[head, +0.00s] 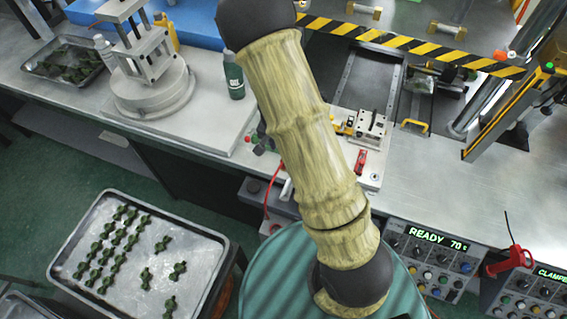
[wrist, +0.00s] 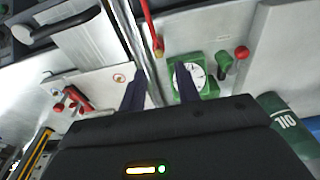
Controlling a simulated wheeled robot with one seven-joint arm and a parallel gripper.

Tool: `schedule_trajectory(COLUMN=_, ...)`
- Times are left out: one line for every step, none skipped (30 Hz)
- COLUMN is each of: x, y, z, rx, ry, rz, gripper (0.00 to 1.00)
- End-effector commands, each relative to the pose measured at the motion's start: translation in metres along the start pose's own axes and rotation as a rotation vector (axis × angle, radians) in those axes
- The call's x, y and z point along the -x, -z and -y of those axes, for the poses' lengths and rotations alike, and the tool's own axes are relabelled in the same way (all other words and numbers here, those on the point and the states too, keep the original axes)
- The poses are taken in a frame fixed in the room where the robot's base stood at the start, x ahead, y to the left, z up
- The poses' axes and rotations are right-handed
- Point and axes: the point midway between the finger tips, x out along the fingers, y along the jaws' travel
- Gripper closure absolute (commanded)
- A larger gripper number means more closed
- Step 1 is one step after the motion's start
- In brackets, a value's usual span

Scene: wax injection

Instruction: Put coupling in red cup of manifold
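My gripper (wrist: 160,76) shows in the wrist view as two dark fingers set apart, with no coupling seen between them. It is over the bench fixture; in the head view my own arm hides it. Several dark green couplings (head: 108,245) lie in rows on the left of a metal tray, and a few lie loose on its right. In the wrist view a green fitting with a round white dial (wrist: 190,75) is by the right finger. I cannot tell whether this is the manifold's red cup.
The metal tray (head: 208,290) is low at the left, apart from the bench. A green oil bottle (head: 235,78) stands left of my arm. A red clamp handle (head: 361,161) is on the fixture plate. A striped yellow-black bar (head: 400,43) crosses the back.

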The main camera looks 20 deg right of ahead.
Motion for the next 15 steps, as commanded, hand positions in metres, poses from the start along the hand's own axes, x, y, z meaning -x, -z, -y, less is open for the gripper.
schedule_trajectory(x=-0.009, y=0.0, z=-0.001, rx=-0.003, ry=-0.002, rz=0.002, gripper=0.68)
schedule_trajectory(x=-0.014, y=0.0, z=-0.001, rx=-0.002, ry=-0.002, rz=0.003, gripper=0.68)
schedule_trajectory(x=-0.02, y=0.0, z=-0.001, rx=-0.002, ry=-0.001, rz=0.002, gripper=0.68)
schedule_trajectory(x=-0.024, y=0.0, z=-0.001, rx=-0.002, ry=-0.002, rz=0.002, gripper=0.68)
schedule_trajectory(x=-0.029, y=0.0, z=-0.001, rx=-0.002, ry=-0.001, rz=0.002, gripper=0.68)
schedule_trajectory(x=-0.035, y=0.0, z=-0.001, rx=-0.003, ry=-0.002, rz=0.002, gripper=0.68)
schedule_trajectory(x=-0.039, y=0.0, z=-0.001, rx=-0.002, ry=-0.001, rz=0.003, gripper=0.68)
schedule_trajectory(x=-0.044, y=0.0, z=-0.001, rx=-0.003, ry=-0.001, rz=0.002, gripper=0.68)
schedule_trajectory(x=-0.049, y=0.0, z=-0.001, rx=-0.001, ry=-0.001, rz=0.003, gripper=0.68)
schedule_trajectory(x=-0.052, y=0.001, z=0.0, rx=0.0, ry=0.0, rz=0.002, gripper=0.68)
schedule_trajectory(x=-0.055, y=0.001, z=-0.001, rx=-0.001, ry=-0.001, rz=0.001, gripper=0.68)
schedule_trajectory(x=-0.059, y=0.001, z=-0.001, rx=-0.001, ry=0.0, rz=0.001, gripper=0.68)
schedule_trajectory(x=-0.061, y=0.0, z=0.0, rx=-0.001, ry=0.0, rz=0.001, gripper=0.68)
schedule_trajectory(x=-0.062, y=0.0, z=0.0, rx=0.0, ry=0.001, rz=0.001, gripper=0.68)
schedule_trajectory(x=-0.064, y=0.0, z=0.0, rx=0.0, ry=0.001, rz=0.0, gripper=0.68)
